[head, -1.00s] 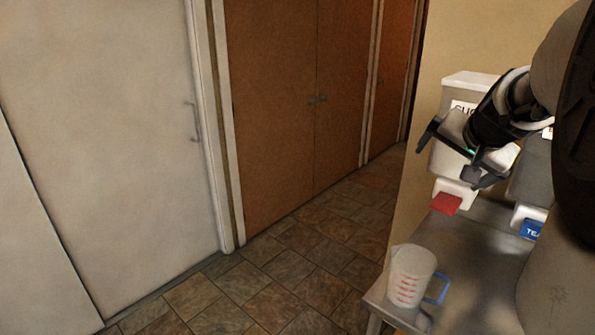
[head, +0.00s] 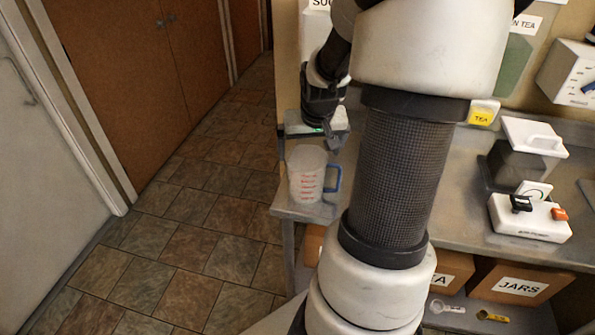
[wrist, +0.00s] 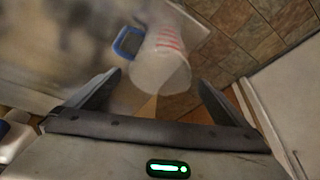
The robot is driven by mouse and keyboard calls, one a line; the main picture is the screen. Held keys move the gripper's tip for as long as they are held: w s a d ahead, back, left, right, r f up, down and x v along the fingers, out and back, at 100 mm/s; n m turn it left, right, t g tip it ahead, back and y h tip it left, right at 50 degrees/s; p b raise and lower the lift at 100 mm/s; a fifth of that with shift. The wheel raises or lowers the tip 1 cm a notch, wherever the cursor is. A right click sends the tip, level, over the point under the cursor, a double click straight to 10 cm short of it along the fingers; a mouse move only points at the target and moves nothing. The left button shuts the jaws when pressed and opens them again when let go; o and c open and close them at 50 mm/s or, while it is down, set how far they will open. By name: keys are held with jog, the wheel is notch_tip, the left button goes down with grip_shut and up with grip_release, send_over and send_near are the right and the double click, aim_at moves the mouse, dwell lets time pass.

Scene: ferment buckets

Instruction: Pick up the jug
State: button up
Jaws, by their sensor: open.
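The jug (head: 306,176) is a translucent white measuring jug with red markings and a blue handle. It stands upright near the left corner of the metal counter (head: 400,182), its handle toward the right in the head view. My gripper (head: 312,138) is open above and just behind the jug in the head view, apart from it. In the wrist view the jug (wrist: 163,65) shows ahead between the two spread fingers of my gripper (wrist: 160,80), with nothing held. Its blue handle is at the upper left there.
A scale-like white device (head: 530,215) with black and orange parts sits on the counter's right. Labelled boxes, including one marked JARS (head: 520,284), stand on the shelf below. Wall dispensers hang behind the counter. Tiled floor (head: 190,215) is open to the left.

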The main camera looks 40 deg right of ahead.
aim_at(308, 160)
jog(key=b+x, duration=0.1)
jog(key=x, duration=0.5)
jog(key=shift+a, duration=0.1)
jog(key=c, duration=1.3)
